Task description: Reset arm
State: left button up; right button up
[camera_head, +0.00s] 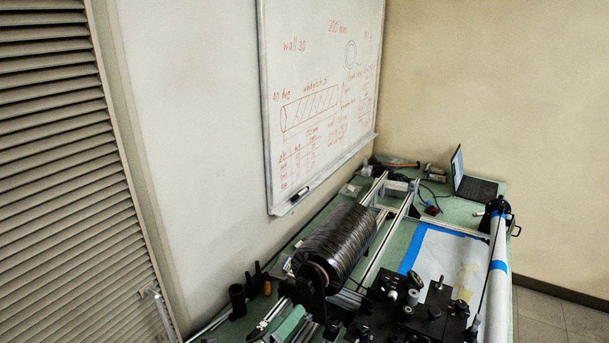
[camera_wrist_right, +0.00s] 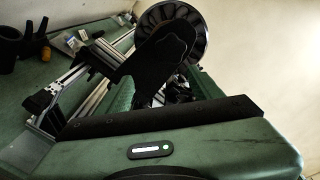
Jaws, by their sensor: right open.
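My right gripper (camera_wrist_right: 160,112) shows in the wrist view as a green housing with a lit strip and a dark bar across the bottom. It is open, and nothing shows held in it. Beyond it is a dark flat bracket with the spoked end of a spool (camera_wrist_right: 192,38) behind. In the head view the large black tow-wound spool (camera_head: 338,240) lies on the winding machine; I cannot clearly separate the right gripper from the black machine parts (camera_head: 420,315) at the bottom. My left gripper is not in view.
A green table (camera_head: 400,243) carries aluminium rails (camera_head: 395,238), an open laptop (camera_head: 475,186), a white roll with blue tape (camera_head: 497,275), and a blue-edged sheet (camera_head: 437,257). Black cylinders (camera_head: 238,300) stand at the left. A whiteboard (camera_head: 320,85) hangs on the wall.

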jog(key=s+d+f+m+g+y, duration=0.3)
jog(key=s+f+m+g+y, duration=0.45)
jog(key=s+f+m, duration=0.7)
jog(key=s+d+r+m+g+y, duration=0.1)
jog(key=s+d+r+m, duration=0.1)
jog(key=s+d+m, duration=0.75)
jog(key=s+d+r+m+g+y, duration=0.1)
jog(key=s+d+r+m+g, duration=0.15)
jog(key=s+d+m, duration=0.65)
notch_tip(320, 180, down, 34)
jog(key=w+m+b, duration=0.1)
jog(key=m+b, duration=0.3)
jog(key=b, duration=0.4)
jog(key=s+d+f+g+b, duration=0.1)
jog(key=s+f+b, duration=0.2)
jog(key=s+f, duration=0.5)
jog(key=s+d+f+g+b, duration=0.1)
jog(key=s+d+f+b, duration=0.1)
jog(key=s+f, duration=0.6)
notch_tip(320, 180, down, 7)
jog(key=shift+s+d+r+b, duration=0.25)
jog(key=shift+s+b, duration=0.1)
jog(key=shift+b, duration=0.4)
